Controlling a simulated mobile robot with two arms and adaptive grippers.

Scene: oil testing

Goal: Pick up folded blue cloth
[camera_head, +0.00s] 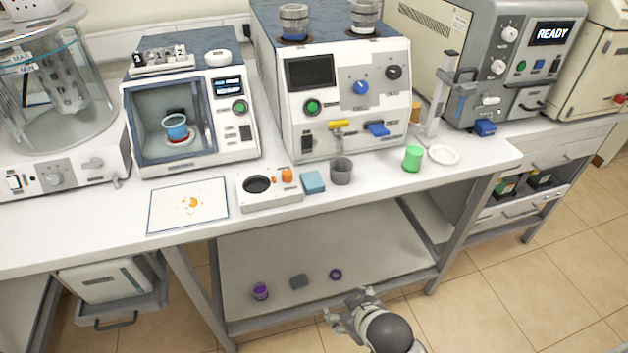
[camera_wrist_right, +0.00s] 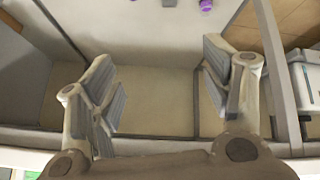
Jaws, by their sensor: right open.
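The folded blue cloth (camera_head: 312,182) lies flat on the white bench top, between a white block with a dark round recess and a grey cup. My right gripper (camera_head: 348,312) is low in the head view, in front of the bench and below the cloth in the picture. It is apart from the cloth. In the right wrist view my right gripper (camera_wrist_right: 165,85) has its fingers spread wide with nothing between them. The cloth does not show in the right wrist view. My left gripper is in neither view.
The grey cup (camera_head: 341,171) stands right beside the cloth; the white block (camera_head: 270,200) with an orange item is left of it. A green cup (camera_head: 413,158) and white dish (camera_head: 443,154) stand farther right. Machines line the back. Purple items (camera_head: 260,291) sit on the lower shelf.

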